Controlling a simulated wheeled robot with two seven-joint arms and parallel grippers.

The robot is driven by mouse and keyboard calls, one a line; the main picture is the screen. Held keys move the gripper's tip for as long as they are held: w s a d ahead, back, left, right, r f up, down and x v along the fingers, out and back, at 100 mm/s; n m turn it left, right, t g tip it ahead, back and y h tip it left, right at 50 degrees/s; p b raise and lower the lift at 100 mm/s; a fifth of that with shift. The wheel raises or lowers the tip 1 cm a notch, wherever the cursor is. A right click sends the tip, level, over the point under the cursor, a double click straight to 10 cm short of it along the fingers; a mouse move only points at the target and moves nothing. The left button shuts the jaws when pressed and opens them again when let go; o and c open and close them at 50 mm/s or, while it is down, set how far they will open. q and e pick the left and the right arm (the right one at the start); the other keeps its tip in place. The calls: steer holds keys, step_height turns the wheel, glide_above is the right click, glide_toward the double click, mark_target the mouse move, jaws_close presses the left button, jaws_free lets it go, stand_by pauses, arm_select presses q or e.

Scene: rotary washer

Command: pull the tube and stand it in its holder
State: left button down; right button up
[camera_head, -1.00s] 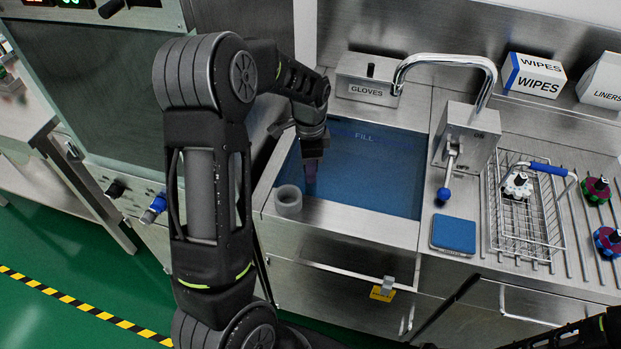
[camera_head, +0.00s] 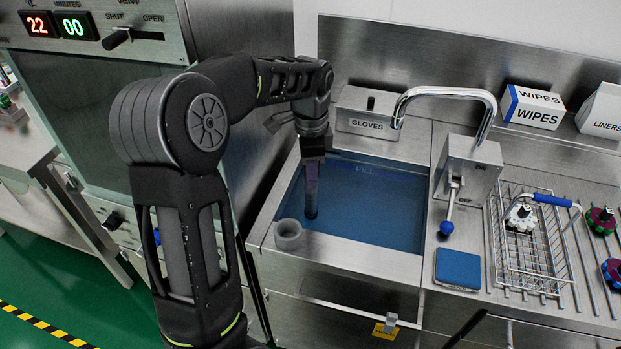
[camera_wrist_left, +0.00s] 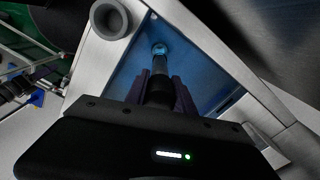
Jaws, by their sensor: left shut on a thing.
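My left gripper (camera_head: 311,200) reaches down into the blue sink basin (camera_head: 375,205). Its dark purple fingers are shut on the dark tube (camera_wrist_left: 157,66). In the left wrist view the tube runs out beyond the fingers to a light blue ring at its far end, over the blue basin. The grey ring-shaped holder (camera_head: 288,233) is on the sink's front left corner, empty, a little left of the fingers. It also shows in the wrist view (camera_wrist_left: 110,18). A dark tip, perhaps my right gripper, shows at the bottom edge.
A faucet (camera_head: 448,95) arches at the sink's back right, with a blue-knobbed lever (camera_head: 447,227). A gloves box (camera_head: 366,112) stands behind the sink.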

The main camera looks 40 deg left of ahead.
arm_select(q)
steer(key=shift+r, duration=0.1)
arm_select(e)
steer(key=shift+r, duration=0.1)
stand_by(0.4)
